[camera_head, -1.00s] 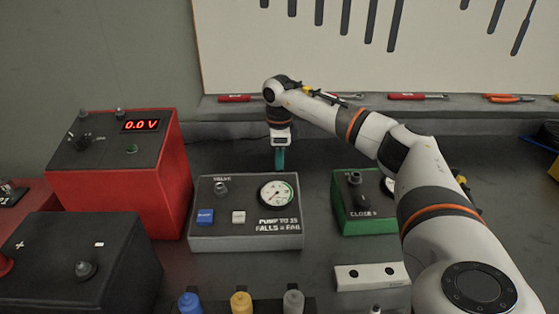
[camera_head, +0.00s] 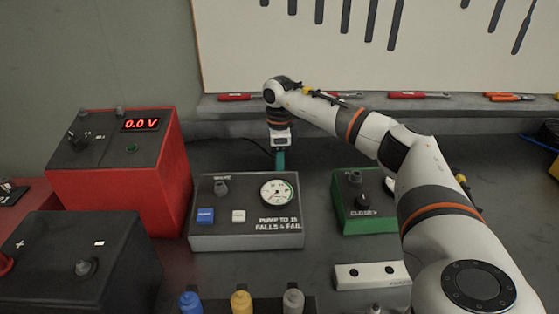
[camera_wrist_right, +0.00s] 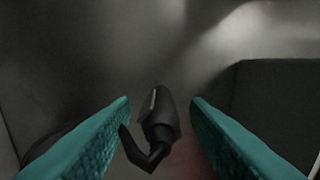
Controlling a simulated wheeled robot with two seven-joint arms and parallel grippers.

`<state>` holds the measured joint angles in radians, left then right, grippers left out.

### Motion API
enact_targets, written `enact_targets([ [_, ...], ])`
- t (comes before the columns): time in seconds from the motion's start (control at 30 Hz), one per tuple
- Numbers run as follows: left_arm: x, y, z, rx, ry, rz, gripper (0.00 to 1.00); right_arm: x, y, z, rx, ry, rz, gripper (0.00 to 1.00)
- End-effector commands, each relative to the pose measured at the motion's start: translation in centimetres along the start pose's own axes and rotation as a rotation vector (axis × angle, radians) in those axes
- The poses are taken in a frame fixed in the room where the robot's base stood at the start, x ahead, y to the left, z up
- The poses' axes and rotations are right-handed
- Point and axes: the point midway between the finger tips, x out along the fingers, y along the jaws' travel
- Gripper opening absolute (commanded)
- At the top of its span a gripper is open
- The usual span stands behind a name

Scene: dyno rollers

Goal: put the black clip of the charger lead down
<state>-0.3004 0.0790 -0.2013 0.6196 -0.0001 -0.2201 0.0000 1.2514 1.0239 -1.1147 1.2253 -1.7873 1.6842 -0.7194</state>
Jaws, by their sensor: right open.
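The black clip (camera_wrist_right: 160,122) shows in the right wrist view between the two teal fingers of my right gripper (camera_wrist_right: 160,105). There is a gap on each side of it, though its hooked lower end comes close to the left finger. In the head view my right gripper (camera_head: 280,160) points down behind the grey gauge box, and the clip is hidden there. A thin dark lead (camera_head: 256,143) runs to the left from near the fingers. The red charger box (camera_head: 120,170) stands at the left and reads 0.0 V. My left gripper is not in view.
The grey gauge box (camera_head: 245,243) stands just in front of my right gripper. A green box (camera_head: 350,212) is to its right, and a black battery (camera_head: 90,255) is at the front left. Tools lie on the back ledge (camera_head: 350,103).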

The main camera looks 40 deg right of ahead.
Motion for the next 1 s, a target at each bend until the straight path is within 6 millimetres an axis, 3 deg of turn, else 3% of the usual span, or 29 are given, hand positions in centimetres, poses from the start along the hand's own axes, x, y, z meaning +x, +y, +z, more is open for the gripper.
enact_targets([
  [0.3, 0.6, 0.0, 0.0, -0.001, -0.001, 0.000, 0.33, -6.6, 0.1, -0.1, 0.000, 0.005, 0.005, 0.42],
  [0.5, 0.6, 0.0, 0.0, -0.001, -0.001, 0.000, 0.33, -10.0, 0.1, -0.1, -0.001, 0.004, 0.003, 0.42],
  [0.7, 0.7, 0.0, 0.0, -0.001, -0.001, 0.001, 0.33, -11.3, 0.0, 0.0, 0.000, 0.002, 0.002, 0.42],
  [1.0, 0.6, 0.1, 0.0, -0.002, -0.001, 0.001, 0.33, -11.3, 0.0, 0.0, 0.000, 0.002, 0.001, 0.42],
])
